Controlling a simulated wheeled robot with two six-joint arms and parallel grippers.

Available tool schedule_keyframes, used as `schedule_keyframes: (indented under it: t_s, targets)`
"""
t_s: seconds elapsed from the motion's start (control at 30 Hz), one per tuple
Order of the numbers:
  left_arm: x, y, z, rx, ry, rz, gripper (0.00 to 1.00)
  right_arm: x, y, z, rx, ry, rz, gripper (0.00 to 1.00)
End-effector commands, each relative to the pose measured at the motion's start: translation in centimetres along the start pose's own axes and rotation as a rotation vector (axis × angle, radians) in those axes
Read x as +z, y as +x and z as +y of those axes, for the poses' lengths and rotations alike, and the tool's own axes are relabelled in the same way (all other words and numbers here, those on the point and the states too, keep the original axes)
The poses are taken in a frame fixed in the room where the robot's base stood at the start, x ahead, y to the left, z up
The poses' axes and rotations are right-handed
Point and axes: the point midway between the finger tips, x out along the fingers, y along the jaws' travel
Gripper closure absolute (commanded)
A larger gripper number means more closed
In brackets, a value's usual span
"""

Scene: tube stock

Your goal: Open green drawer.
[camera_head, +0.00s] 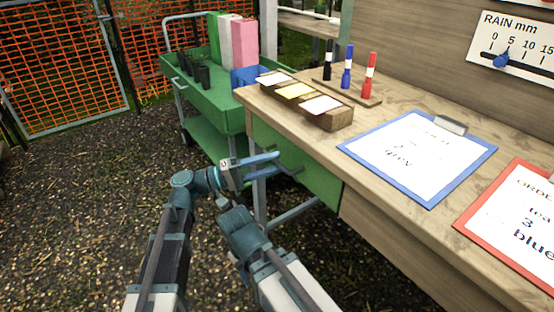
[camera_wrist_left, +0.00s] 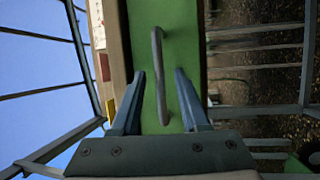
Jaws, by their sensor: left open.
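The green drawer (camera_head: 312,178) is under the near edge of the wooden table, and its front looks flush with the table. In the left wrist view the green drawer front (camera_wrist_left: 150,18) carries a grey bar handle (camera_wrist_left: 157,62). My left gripper (camera_head: 277,163) is at the drawer front with its blue fingers apart. In the left wrist view the fingers (camera_wrist_left: 160,74) lie on either side of the handle, with gaps between. I cannot tell how deep the handle sits between them.
The wooden table (camera_head: 372,108) holds a tray of cards (camera_head: 338,119), several markers, a blue clipboard (camera_head: 430,196) and a red clipboard (camera_head: 462,228). A green cart (camera_head: 222,112) with folders stands behind left. An orange mesh fence (camera_head: 60,60) is at back left. The ground at left is clear.

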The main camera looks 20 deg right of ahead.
Motion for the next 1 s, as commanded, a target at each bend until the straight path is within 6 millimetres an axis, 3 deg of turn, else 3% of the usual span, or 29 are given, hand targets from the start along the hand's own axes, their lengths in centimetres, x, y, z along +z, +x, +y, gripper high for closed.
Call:
schedule_keyframes:
  t_s: [0.2, 0.53, 0.8, 1.0]
  targets:
    - [0.0, 1.6, 0.0, 0.000, 0.000, 0.000, 0.55, 0.0, -0.3, 0.0, 0.001, 0.001, 0.000, 0.50]
    - [0.0, 1.8, 0.0, 0.000, 0.000, 0.000, 0.55, 0.0, -0.3, 0.0, 0.001, 0.001, 0.000, 0.50]
    - [0.0, 1.8, 0.0, 0.000, 0.000, 0.000, 1.00, 0.0, -0.3, 0.0, 0.001, 0.001, 0.000, 0.50]
    - [0.0, 1.8, 0.0, -0.001, 0.000, 0.000, 1.00, 0.0, -0.3, 0.0, 0.000, 0.001, 0.000, 0.50]
